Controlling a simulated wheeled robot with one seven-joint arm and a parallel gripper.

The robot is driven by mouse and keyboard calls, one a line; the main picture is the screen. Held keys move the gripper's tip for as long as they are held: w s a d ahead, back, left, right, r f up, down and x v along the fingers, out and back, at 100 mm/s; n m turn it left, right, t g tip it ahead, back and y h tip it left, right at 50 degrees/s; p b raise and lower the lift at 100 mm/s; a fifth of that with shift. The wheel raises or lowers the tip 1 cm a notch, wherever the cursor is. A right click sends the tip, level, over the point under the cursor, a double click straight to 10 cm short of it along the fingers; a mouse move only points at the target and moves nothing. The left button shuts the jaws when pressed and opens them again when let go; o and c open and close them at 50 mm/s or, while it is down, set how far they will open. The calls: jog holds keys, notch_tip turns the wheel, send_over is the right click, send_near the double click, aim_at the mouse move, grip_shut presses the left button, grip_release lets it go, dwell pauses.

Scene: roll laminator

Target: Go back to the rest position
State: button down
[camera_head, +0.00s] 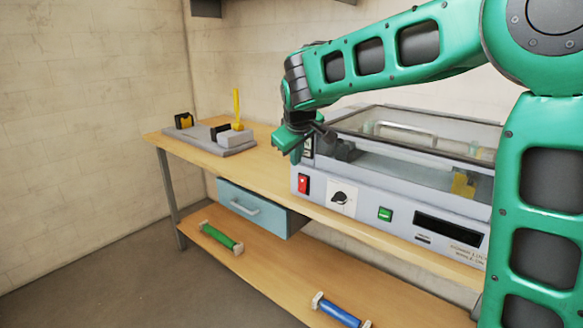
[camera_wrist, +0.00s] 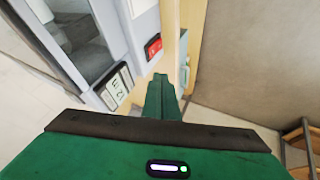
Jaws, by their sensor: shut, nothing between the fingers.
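My green arm reaches in from the right in the head view. My gripper (camera_head: 287,148) hangs at the left end of the roll laminator (camera_head: 400,200), above the bench front edge. In the wrist view my gripper (camera_wrist: 160,80) is shut and empty, its fingers together beside the laminator's end. The red switch (camera_wrist: 153,46) and a grey panel with markings (camera_wrist: 115,88) are close to the fingertips. Whether the fingers touch the laminator cannot be told. The laminator's clear lid (camera_head: 420,125) looks closed. My arm hides part of the laminator's right side.
The wooden bench (camera_head: 262,180) has a blue drawer (camera_head: 252,207) under it. A grey board (camera_head: 205,138) with small blocks and a yellow upright stands at its left. A green roll (camera_head: 220,237) and a blue roll (camera_head: 338,310) lie on the lower shelf. Floor at left is clear.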

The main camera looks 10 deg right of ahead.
jog(key=shift+s+r, duration=0.1)
jog(key=shift+r, duration=0.1)
jog(key=shift+d, duration=0.1)
jog(key=s+d+f+m+g, duration=0.2)
jog(key=s+d+f+m, duration=0.1)
jog(key=s+d, duration=0.75)
jog(key=s+d+f+m+g, duration=0.2)
jog(key=s+d+f+m, duration=0.15)
jog(key=s+d, duration=0.65)
jog(key=s+f+m+g, duration=0.1)
jog(key=s+f+m, duration=0.1)
jog(key=s, duration=0.9)
jog(key=s+f+m+g+y, duration=0.1)
jog(key=s+f+m+g, duration=0.1)
jog(key=s, duration=1)
notch_tip(320, 180, down, 3)
jog(key=shift+s+d+r+m+y, duration=0.25)
jog(key=shift+d+m, duration=0.2)
jog(key=shift+m, duration=0.4)
jog(key=shift+w, duration=0.1)
